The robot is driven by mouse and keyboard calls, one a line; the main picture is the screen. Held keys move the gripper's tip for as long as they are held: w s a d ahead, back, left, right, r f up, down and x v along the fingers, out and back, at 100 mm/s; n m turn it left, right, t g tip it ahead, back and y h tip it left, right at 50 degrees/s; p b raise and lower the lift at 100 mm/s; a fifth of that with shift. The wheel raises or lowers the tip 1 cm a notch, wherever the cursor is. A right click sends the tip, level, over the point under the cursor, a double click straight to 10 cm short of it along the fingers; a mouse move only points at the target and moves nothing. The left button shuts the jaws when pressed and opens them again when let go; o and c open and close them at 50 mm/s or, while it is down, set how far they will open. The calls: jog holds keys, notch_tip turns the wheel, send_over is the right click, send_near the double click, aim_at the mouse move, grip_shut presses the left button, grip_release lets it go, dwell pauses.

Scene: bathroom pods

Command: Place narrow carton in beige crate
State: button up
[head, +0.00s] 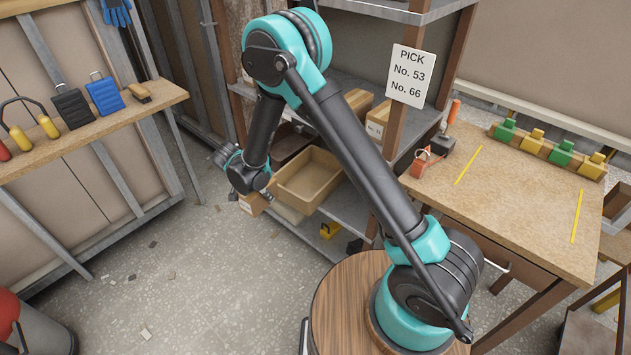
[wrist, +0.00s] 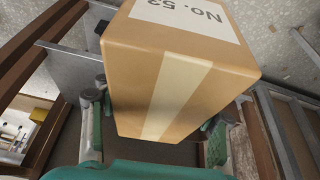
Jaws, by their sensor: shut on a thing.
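My gripper (head: 243,187) is at the lower end of my arm, left of the shelf. It is shut on a brown carton (wrist: 150,85), with one finger at each side of it in the wrist view. The carton has a pale tape strip and a white label; its number looks like 52 or 53. In the head view the carton (head: 254,205) shows only partly, below the gripper. The beige crate (head: 326,195) is an open, shallow box on a shelf, just right of my gripper. Its visible inside looks empty.
Other cartons (head: 379,117) stand on the shelf behind my arm. A pick sign (head: 407,76) hangs on the shelf post. A workbench (head: 520,200) is at right and a wall bench (head: 85,130) at left. The floor (head: 180,260) left of the shelf is mostly clear.

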jog(key=w+t, duration=0.1)
jog(key=w+d+f+t+h, duration=0.1)
jog(key=w+d+f, duration=0.1)
jog(key=w, duration=0.1)
jog(key=shift+d+t+h, duration=0.2)
jog(key=shift+t+h, duration=0.1)
jog(key=shift+t, duration=0.1)
jog(key=w+d, duration=0.9)
jog(key=w, duration=0.4)
jog(key=w+f, duration=0.1)
jog(key=f, duration=0.2)
jog(key=w+d+f, duration=0.1)
jog(key=f, duration=0.4)
jog(key=shift+w+d+f, duration=0.15)
jog(key=shift+w+f, duration=0.25)
jog(key=shift+w+d+f, duration=0.15)
jog(key=shift+w+f, duration=0.05)
jog(key=shift+f, duration=0.6)
jog(key=shift+w+d, duration=0.15)
jog(key=shift+w, duration=0.05)
jog(key=g, duration=0.1)
jog(key=w+g+y, duration=0.1)
jog(key=shift+d+r+g+y, duration=0.1)
jog(key=shift+d+g+y, duration=0.2)
notch_tip(320, 180, down, 2)
jog(key=shift+s+a+f, duration=0.1)
jog(key=shift+a, duration=0.05)
jog(key=shift+f, duration=0.3)
jog(key=shift+f, duration=0.15)
